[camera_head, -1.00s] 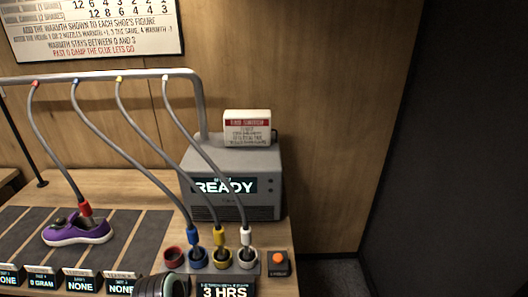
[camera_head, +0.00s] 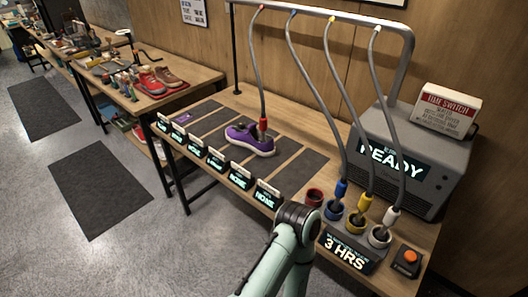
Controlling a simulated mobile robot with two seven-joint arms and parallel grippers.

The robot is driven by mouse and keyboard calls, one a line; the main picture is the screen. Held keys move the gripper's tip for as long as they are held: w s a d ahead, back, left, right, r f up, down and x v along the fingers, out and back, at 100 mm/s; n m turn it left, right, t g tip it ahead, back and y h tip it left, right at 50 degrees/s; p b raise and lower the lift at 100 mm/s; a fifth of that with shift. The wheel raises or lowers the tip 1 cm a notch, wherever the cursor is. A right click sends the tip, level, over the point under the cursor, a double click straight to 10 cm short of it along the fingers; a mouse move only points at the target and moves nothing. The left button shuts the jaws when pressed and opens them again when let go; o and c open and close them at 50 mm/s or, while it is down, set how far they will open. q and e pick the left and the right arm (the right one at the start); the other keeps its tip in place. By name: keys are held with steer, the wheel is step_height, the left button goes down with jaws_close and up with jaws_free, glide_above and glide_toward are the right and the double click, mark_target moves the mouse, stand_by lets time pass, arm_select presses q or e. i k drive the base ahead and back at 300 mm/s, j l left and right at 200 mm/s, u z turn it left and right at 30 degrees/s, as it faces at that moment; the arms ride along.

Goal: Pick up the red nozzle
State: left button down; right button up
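The red nozzle (camera_head: 263,125) hangs at the end of a grey hose and sits upright at the opening of a purple sneaker (camera_head: 250,140). Whether its tip is inside the shoe is hard to tell. The sneaker lies on a dark strip of the wooden bench (camera_head: 335,160). The red holder cup (camera_head: 315,196) at the bench front looks empty. One of my arms, pale green with a dark joint, rises from the bottom centre, in front of the bench. No gripper fingers show.
Blue (camera_head: 341,190), yellow (camera_head: 365,201) and white (camera_head: 391,217) nozzles stand in cups at the right, below a grey machine (camera_head: 415,160) reading READY. An orange button (camera_head: 410,256) is beside them. Label stands line the front edge. An overhead pipe carries the hoses.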

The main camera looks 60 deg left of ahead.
mark_target(263, 119)
steer(key=u, duration=2)
steer(key=z, duration=0.4)
steer(key=i+j+z, duration=0.1)
steer(key=j+z, duration=0.35)
steer(key=z, duration=0.3)
steer(key=j+z, duration=0.35)
steer(key=k+j+z, duration=0.1)
steer(key=j+z, duration=0.3)
steer(key=j, duration=0.6)
